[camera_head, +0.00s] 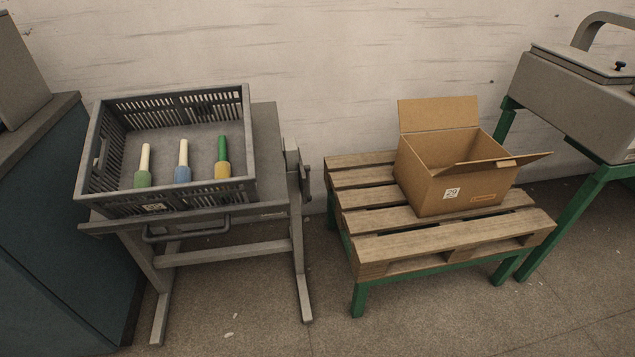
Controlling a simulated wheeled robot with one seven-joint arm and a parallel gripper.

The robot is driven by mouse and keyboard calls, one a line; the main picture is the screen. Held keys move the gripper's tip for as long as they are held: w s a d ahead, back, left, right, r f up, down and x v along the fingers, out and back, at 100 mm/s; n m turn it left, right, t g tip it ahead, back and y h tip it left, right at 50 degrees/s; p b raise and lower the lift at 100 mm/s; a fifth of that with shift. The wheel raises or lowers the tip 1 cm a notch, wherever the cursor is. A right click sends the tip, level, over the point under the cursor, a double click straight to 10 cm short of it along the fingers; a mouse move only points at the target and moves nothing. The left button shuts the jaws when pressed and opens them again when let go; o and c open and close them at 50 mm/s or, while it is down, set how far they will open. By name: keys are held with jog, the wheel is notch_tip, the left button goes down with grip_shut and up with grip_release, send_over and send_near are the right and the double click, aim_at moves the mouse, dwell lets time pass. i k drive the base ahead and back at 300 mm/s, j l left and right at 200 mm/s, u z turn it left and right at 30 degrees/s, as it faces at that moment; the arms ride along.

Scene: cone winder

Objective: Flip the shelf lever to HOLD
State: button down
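No lever marked HOLD can be made out in the head view, and no label with that word is readable. A grey metal stand (222,253) on the left has a small dark upright fitting (305,178) on its right side; I cannot tell whether it is a lever. A small dark knob with a reddish part (619,66) sits on top of the grey machine (575,92) at the far right; its function is unclear. My gripper is not in view.
A grey slatted crate (247,130) with several coloured spools tops the stand. An open cardboard box (436,190) sits on a wooden pallet (440,243) with green legs. A dark cabinet (50,220) stands left. Floor (265,325) is clear in front and between stand and pallet.

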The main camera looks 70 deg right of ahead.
aim_at(307, 168)
jog(key=k+l, duration=0.15)
jog(key=l, duration=0.25)
jog(key=k+l, duration=0.2)
jog(key=l, duration=0.2)
jog(key=k+l, duration=0.15)
jog(key=l, duration=0.2)
jog(key=k+l, duration=0.15)
jog(key=l, duration=0.25)
jog(key=k+l, duration=0.2)
jog(key=l, duration=0.2)
jog(key=k+l+u, duration=0.1)
jog(key=l, duration=0.3)
jog(key=k+l, duration=0.4)
jog(key=l, duration=0.35)
